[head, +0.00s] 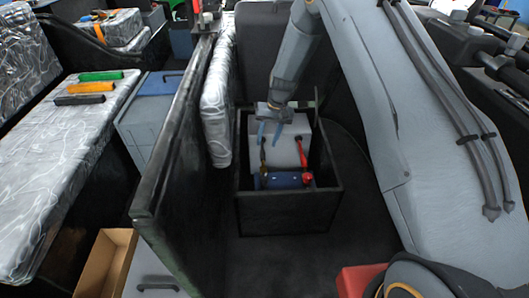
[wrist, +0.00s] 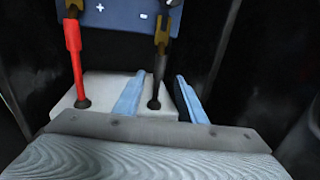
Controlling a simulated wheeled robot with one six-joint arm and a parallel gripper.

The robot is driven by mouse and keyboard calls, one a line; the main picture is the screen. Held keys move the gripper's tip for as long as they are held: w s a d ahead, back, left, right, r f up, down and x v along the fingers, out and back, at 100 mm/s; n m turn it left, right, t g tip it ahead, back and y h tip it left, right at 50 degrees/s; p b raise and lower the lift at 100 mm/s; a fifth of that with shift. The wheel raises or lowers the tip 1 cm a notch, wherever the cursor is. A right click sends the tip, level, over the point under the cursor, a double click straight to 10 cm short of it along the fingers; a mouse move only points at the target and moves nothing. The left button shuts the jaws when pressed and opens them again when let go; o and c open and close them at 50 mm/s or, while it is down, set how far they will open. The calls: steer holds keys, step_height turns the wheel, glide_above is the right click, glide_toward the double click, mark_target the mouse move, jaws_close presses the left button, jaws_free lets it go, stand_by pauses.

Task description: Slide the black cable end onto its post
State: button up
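The black cable (wrist: 154,92) rises from a white block (wrist: 105,88), and its brass end (wrist: 162,36) reaches toward the minus side of the blue battery (wrist: 118,18). In the head view the brass end (head: 263,170) is near the battery's left side; I cannot tell whether it is around the post. My gripper (wrist: 160,76), with light blue fingers, is open; the black cable runs between the fingers with gaps visible. In the head view my gripper (head: 269,134) hangs over the white block (head: 286,150).
A red cable (wrist: 74,55) stands left of the black one, by the plus mark. A black open box (head: 290,212) surrounds the block and battery (head: 283,180). A dark panel (head: 180,150) and a wrapped pad (head: 217,105) stand to the left.

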mark_target(263, 154)
steer(key=f, duration=0.3)
steer(key=a+f, duration=0.1)
steer(key=f, duration=0.2)
steer(key=shift+a+f+p, duration=0.15)
steer(key=shift+f+p, duration=0.2)
steer(key=shift+c, duration=0.2)
steer(key=shift+s, duration=0.1)
jaws_close()
